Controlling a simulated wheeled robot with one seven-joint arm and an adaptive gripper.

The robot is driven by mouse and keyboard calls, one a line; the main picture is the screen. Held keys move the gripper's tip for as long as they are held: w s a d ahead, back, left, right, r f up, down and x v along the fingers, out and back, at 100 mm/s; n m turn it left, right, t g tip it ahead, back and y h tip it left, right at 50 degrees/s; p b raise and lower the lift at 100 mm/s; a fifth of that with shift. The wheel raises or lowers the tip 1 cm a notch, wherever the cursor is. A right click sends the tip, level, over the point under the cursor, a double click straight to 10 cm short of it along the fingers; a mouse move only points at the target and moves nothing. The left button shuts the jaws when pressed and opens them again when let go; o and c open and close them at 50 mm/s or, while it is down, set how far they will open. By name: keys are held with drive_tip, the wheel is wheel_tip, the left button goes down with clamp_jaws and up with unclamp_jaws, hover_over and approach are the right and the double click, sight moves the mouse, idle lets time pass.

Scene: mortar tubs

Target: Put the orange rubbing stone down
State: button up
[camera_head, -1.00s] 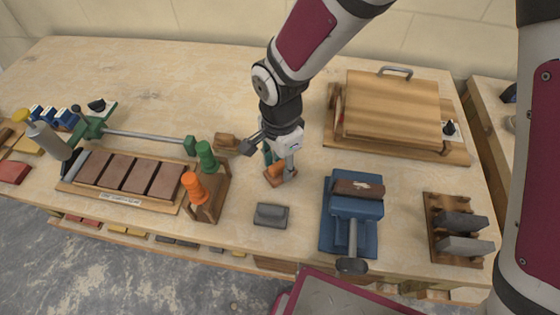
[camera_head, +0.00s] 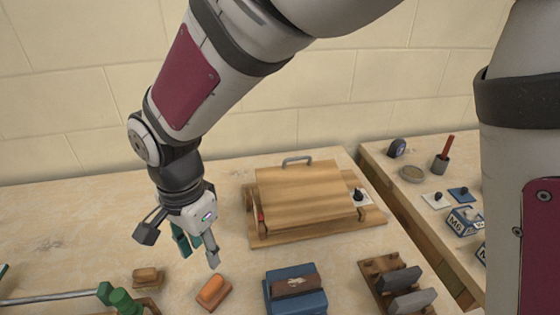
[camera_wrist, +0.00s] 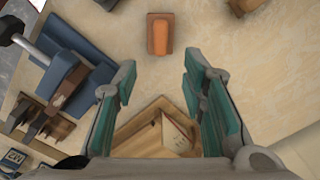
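The orange rubbing stone (camera_head: 213,291) rests on the bench, to the left of the blue vise-like block, with a brown edge around its base. In the wrist view the stone (camera_wrist: 160,35) lies beyond the fingertips, apart from them. My gripper (camera_head: 182,245) hangs in the air above and behind the stone in the head view. Its green-padded fingers are spread wide with nothing between them, as the wrist view shows (camera_wrist: 160,72).
A blue block (camera_head: 296,294) with a dark stone on top stands right of the orange stone. A brown stone (camera_head: 147,277) lies to its left. A wooden lidded box (camera_head: 308,190) stands behind. A rack (camera_head: 370,278) holds grey stones at right.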

drive_tip(key=w+d+r+n+t, duration=0.1)
drive_tip(key=d+r, duration=0.5)
drive_tip(key=d, duration=0.4)
drive_tip(key=w+d+r+n+t, duration=0.15)
drive_tip(key=d+r, duration=0.35)
drive_tip(key=d, duration=0.5)
drive_tip(key=s+d+r+n+t, duration=0.2)
drive_tip(key=s+d+n, duration=0.1)
drive_tip(key=s+d, duration=0.8)
drive_tip(key=d, duration=0.3)
drive_tip(key=shift+d+r+n, duration=0.15)
drive_tip(key=shift+r+n, duration=0.2)
drive_tip(key=shift+s, duration=0.1)
